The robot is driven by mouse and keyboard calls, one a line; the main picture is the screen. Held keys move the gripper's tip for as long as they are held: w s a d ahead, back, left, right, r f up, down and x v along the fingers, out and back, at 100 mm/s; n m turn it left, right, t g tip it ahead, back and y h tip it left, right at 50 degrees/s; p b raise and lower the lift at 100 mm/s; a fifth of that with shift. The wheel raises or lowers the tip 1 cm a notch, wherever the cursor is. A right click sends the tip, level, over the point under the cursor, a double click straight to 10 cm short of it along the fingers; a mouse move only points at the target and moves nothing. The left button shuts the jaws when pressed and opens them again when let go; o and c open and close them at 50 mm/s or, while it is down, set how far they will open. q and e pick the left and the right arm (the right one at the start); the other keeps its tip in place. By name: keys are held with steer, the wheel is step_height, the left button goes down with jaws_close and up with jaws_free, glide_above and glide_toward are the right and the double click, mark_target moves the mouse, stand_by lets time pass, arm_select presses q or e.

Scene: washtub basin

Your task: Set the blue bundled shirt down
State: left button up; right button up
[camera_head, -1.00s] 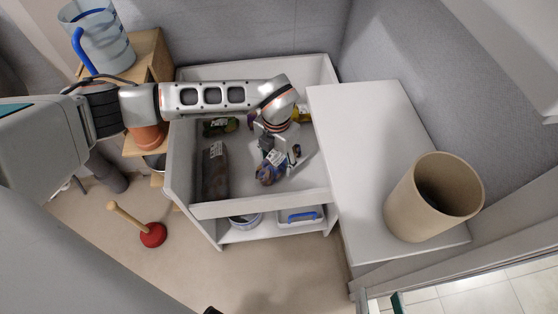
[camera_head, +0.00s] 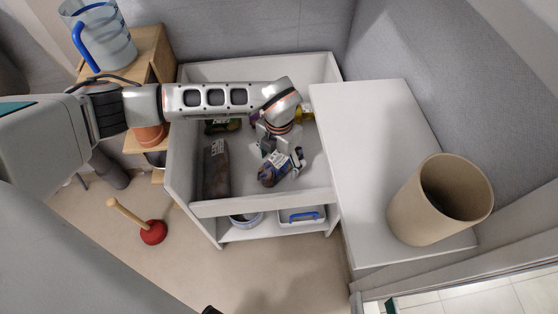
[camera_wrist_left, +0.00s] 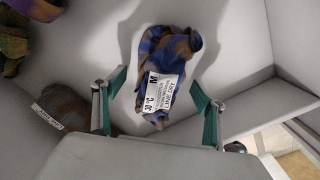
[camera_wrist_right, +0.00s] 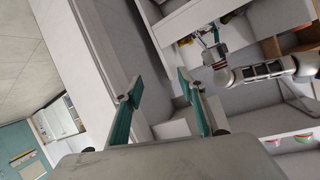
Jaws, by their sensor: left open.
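The blue bundled shirt (camera_head: 274,170), blue with brown-orange patches and a white care label, lies in the grey-white washtub basin (camera_head: 262,203), near its front right part. In the left wrist view the shirt (camera_wrist_left: 178,58) appears to rest on the basin floor, between the spread fingers. My left gripper (camera_head: 279,149) is directly above the shirt; its green-padded fingers (camera_wrist_left: 160,86) are open on either side of it, with gaps. My right gripper (camera_wrist_right: 160,83) is open and empty, outside the basin; the head view does not show it.
A white counter (camera_head: 370,130) with a beige bin (camera_head: 430,208) adjoins at right.

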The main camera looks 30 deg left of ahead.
mark_target(280, 154)
arm_select(q)
steer(key=r, duration=0.2)
steer(key=r+p, duration=0.1)
steer(key=shift+w+r, duration=0.3)
steer(key=shift+r, duration=0.05)
step_height(280, 154, up, 8)
steer(key=p, duration=0.3)
steer(key=shift+s+f, duration=0.15)
steer(key=shift+f, duration=0.1)
steer(key=shift+r, duration=0.25)
steer(key=shift+s+r, duration=0.1)
arm_select(e)
steer(key=d+n, duration=0.1)
steer(key=d+f, duration=0.1)
steer(key=d+n+h, duration=0.1)
steer(key=d, duration=0.1)
steer(key=shift+s+d+f+n+g, duration=0.1)
steer(key=shift+s+f+n+g, duration=0.05)
steer(key=shift+s+n+g, duration=0.2)
steer(key=shift+w, duration=0.1)
